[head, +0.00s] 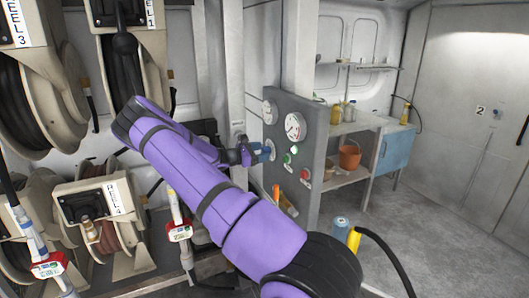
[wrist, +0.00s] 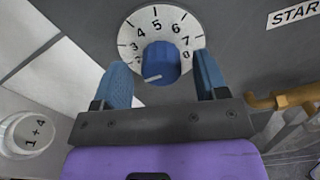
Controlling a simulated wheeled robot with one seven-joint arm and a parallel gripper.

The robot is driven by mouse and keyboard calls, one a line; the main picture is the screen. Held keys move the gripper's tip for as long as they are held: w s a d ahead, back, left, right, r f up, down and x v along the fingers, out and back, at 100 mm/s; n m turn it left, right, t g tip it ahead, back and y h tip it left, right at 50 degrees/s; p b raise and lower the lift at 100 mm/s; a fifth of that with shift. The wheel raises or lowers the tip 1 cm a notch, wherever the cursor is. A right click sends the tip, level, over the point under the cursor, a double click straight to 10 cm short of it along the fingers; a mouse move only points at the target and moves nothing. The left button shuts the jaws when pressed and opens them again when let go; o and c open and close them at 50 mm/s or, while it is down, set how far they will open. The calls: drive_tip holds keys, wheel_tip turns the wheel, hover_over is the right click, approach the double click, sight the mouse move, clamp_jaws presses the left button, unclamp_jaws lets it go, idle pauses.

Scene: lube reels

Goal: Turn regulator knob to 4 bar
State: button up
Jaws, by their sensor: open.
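The blue regulator knob (wrist: 160,60) sits on a white round dial (wrist: 146,22) in the wrist view. In the head view my gripper (head: 262,152) is at the left part of the grey panel (head: 320,130), and I cannot make out the knob there.
The panel carries a large gauge (head: 295,126), a smaller gauge (head: 269,112), a green button (head: 287,159) and a red button (head: 305,174). A brass fitting (wrist: 285,98) is right of my gripper in the wrist view. Hose reels (head: 105,205) stand left; open floor (head: 420,200) lies right.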

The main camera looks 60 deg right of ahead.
drive_tip(key=shift+x, duration=1.05)
drive_tip(key=c, duration=0.9)
drive_tip(key=shift+c, duration=0.2)
drive_tip(key=shift+m, duration=0.4)
drive_tip(key=m, duration=0.2)
drive_tip(key=shift+m, duration=0.4)
drive_tip(key=m, duration=0.3)
drive_tip(key=shift+a+m, duration=0.1)
drive_tip(key=shift+m, duration=0.2)
drive_tip(key=m, duration=0.6)
drive_tip(key=shift+f+m, duration=0.15)
drive_tip(key=shift+m, duration=0.25)
